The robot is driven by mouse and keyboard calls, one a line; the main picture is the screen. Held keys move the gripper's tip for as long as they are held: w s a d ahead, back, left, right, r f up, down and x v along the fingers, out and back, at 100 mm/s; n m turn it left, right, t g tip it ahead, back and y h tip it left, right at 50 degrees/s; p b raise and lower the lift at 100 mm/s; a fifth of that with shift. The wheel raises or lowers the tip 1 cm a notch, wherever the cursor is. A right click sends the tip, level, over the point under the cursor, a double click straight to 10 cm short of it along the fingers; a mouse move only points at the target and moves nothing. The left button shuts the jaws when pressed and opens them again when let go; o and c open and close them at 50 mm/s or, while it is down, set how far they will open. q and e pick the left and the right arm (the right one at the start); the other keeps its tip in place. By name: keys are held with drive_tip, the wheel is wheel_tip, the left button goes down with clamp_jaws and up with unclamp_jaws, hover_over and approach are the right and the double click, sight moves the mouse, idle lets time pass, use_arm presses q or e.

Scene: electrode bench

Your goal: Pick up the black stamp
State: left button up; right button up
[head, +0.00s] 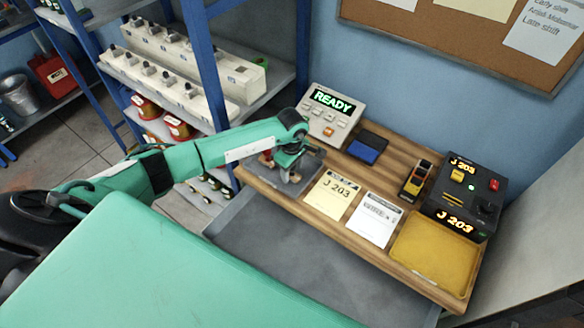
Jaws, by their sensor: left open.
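My left gripper (287,176) is open and points down over a grey pad (258,184) at the left end of the wooden bench. A small item with a reddish-brown part (266,160) stands right beside the gripper, partly hidden by it. I cannot tell whether this is the black stamp or whether the fingers are around it. A black and yellow upright item (416,180) stands further right on the bench, apart from the gripper. A dark pad with a blue face (366,148) lies at the back. My right gripper is not in view.
A panel reading READY (332,116) stands behind the gripper. A yellow card (332,194) and white card (374,219) lie mid-bench. A yellow tray (436,252) and a black box with lit J 203 signs (466,196) are at the right. A blue-framed shelf (208,62) stands left.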

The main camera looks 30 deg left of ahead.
use_arm(q)
drive_tip(key=shift+f, duration=0.7)
drive_tip(key=shift+c, duration=0.3)
drive_tip(key=c, duration=1)
drive_tip(key=shift+r, duration=0.15)
